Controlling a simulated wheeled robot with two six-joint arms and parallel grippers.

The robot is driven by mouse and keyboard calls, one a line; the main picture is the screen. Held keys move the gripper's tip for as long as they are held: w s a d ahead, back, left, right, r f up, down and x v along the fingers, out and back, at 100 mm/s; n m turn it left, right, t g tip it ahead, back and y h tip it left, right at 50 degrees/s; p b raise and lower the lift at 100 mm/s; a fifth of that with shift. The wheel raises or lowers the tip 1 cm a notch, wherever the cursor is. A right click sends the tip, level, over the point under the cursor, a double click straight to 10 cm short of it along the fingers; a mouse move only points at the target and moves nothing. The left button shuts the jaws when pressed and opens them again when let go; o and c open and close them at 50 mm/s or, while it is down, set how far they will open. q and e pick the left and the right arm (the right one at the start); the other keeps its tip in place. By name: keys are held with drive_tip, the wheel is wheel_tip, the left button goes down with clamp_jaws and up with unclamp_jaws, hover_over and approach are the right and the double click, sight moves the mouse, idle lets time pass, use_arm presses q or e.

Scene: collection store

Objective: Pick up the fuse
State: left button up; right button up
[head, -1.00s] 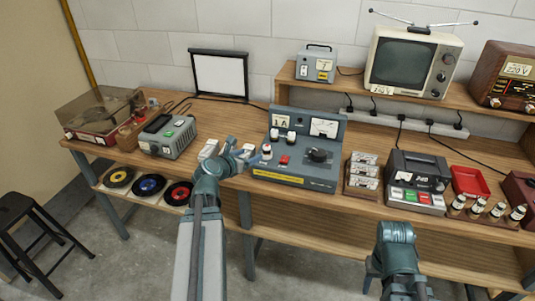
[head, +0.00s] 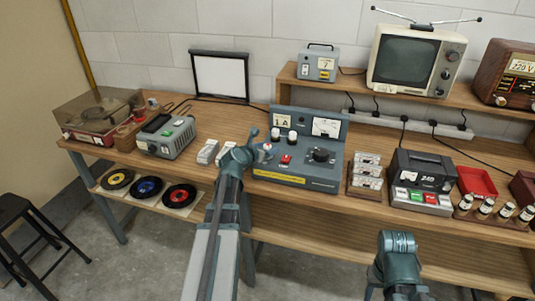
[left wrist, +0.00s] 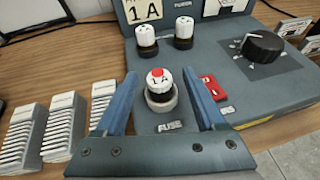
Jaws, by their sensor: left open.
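The fuse (left wrist: 159,84) is a white cap with a red top marked 1A, upright in a round holder labelled FUSE on the blue-grey device (head: 300,163). In the left wrist view the holder sits low on the device's panel (left wrist: 215,65). My left gripper (left wrist: 161,95) is open, its blue fingers on either side of the fuse, with gaps visible. In the head view my left gripper (head: 262,144) is at the device's left side and hides most of the fuse. My right arm's end (head: 397,243) is at the bottom right; its fingers are not visible.
Two white-capped knobs (left wrist: 163,37) stand behind the fuse. A red switch (left wrist: 213,88) and black dial (left wrist: 262,47) lie to its right. White ribbed blocks (left wrist: 63,130) are left of the device.

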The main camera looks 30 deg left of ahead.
use_arm(q)
drive_tip(key=shift+w+f, duration=0.25)
drive_tip(key=shift+w, duration=0.15)
drive_tip(key=shift+r, duration=0.1)
use_arm(e)
drive_tip(key=shift+f, duration=0.15)
use_arm(q)
clamp_jaws()
